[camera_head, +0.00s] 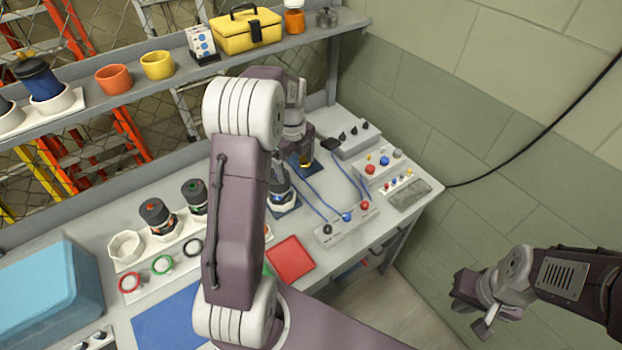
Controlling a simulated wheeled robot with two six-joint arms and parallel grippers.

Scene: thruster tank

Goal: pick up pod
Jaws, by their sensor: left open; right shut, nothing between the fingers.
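Two dark pods stand upright in a white rack at the left of the bench: one with a red band (156,215) and one with a green mark (194,196). A grey-and-dark canister-like piece (281,188) stands on a blue pad, partly hidden by my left arm. I cannot tell which pod the task means. My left gripper (306,158) is over the back of the bench, open, its fingers mostly hidden behind my arm. My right gripper (477,312) is shut and empty, right of the bench.
Red and blue knobs and cables sit on control boxes (346,224) at the bench's right. A red mat (290,259) lies at the front. A blue bin (45,297) stands front left. The shelf holds orange (114,79) and yellow (157,65) cups and a yellow toolbox (245,32).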

